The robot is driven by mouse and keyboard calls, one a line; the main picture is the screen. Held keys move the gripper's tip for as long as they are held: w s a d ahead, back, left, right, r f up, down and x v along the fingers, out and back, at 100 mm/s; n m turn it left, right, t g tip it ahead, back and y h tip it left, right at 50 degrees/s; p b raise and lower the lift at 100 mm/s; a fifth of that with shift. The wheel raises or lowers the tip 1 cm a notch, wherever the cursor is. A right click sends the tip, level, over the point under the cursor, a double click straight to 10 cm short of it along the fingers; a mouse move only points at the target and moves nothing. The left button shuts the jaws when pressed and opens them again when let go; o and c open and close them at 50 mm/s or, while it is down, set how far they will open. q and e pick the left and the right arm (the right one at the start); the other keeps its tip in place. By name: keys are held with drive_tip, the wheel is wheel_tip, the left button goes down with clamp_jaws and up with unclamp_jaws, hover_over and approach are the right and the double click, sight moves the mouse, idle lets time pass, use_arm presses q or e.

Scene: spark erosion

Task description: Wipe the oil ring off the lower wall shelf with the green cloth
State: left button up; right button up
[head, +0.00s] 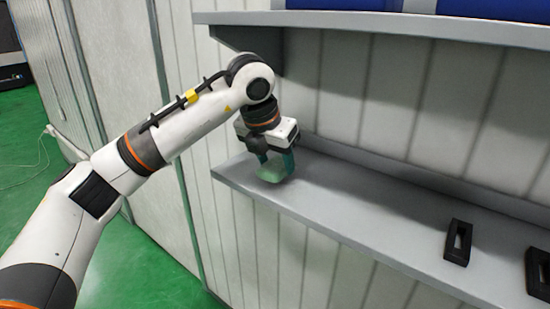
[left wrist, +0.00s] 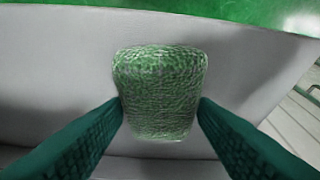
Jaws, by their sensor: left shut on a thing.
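My left gripper (head: 272,165) is at the left end of the lower wall shelf (head: 375,220), pointing down at its top. It is shut on the green cloth (head: 270,174), a small pad at the shelf surface. In the left wrist view the green cloth (left wrist: 160,92) sits between the two dark green fingers (left wrist: 160,115), with the grey shelf behind it. I cannot tell for sure whether the cloth touches the shelf. No oil ring can be made out; the cloth and gripper hide part of the shelf. My right gripper is not in view.
An upper shelf (head: 400,27) with blue bins (head: 495,9) runs above the arm. A black rectangular holder (head: 458,242) stands on the lower shelf to the right, and another (head: 540,273) at the right edge. The shelf between the gripper and the holders is clear.

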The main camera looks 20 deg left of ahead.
use_arm(q)
drive_tip(key=shift+f+b, duration=0.85)
drive_tip(key=shift+f, duration=0.1)
drive_tip(key=shift+r, duration=0.1)
